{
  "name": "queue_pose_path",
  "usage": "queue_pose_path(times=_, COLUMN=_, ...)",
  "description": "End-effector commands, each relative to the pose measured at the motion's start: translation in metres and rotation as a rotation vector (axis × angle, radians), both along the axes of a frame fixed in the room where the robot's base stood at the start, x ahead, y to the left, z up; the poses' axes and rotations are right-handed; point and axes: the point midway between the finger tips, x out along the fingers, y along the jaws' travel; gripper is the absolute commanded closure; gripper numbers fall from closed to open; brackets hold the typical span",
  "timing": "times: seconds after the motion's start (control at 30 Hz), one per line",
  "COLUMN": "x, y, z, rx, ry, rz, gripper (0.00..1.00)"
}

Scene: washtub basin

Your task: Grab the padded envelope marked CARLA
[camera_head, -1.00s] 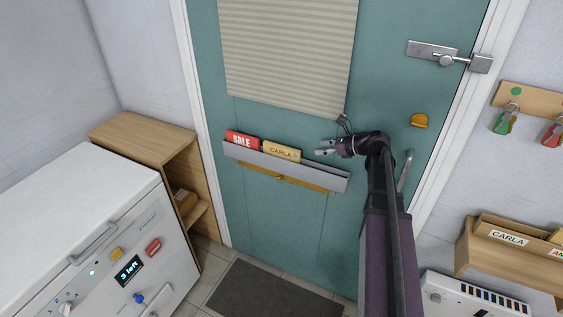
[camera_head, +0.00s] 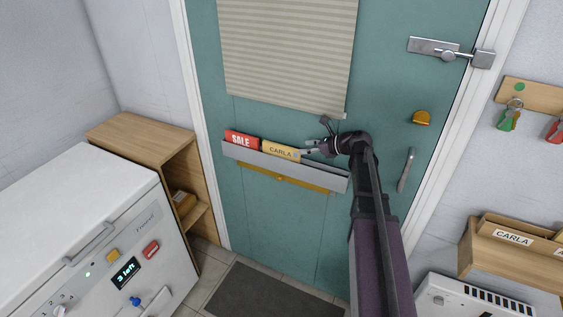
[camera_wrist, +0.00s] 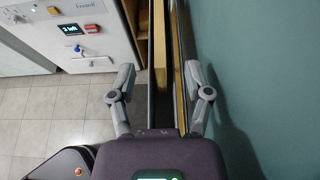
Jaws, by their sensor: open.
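The tan padded envelope marked CARLA (camera_head: 281,151) stands upright in a grey rack (camera_head: 325,180) on the teal door, its lower part hidden by the rack's front. My gripper (camera_head: 309,147) is open and empty, just right of the envelope, with its fingers pointing left toward its right end. In the wrist view, a narrow tan edge that looks like the envelope (camera_wrist: 159,45) lies ahead, between the two spread fingers (camera_wrist: 160,76). I see no finger closed on it.
A red SALE item (camera_head: 241,140) stands in the rack left of the envelope. A striped blind (camera_head: 285,50) hangs above. A door handle (camera_head: 406,170) and a brass knob (camera_head: 421,118) are to the right. A wooden box with a CARLA label (camera_head: 512,239) is at far right.

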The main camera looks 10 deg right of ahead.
Motion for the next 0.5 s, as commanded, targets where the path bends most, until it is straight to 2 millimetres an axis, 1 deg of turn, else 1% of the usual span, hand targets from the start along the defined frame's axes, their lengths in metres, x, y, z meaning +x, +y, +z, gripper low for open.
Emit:
queue_pose_path(times=0.03, x=0.005, y=0.006, z=-0.005, rx=0.0, ry=0.0, rz=0.001, gripper=0.36)
queue_pose_path(times=0.2, x=0.012, y=0.017, z=-0.009, rx=0.0, ry=0.0, rz=0.001, gripper=0.36)
queue_pose_path(times=0.5, x=0.014, y=0.019, z=-0.009, rx=0.0, ry=0.0, rz=0.0, gripper=0.36)
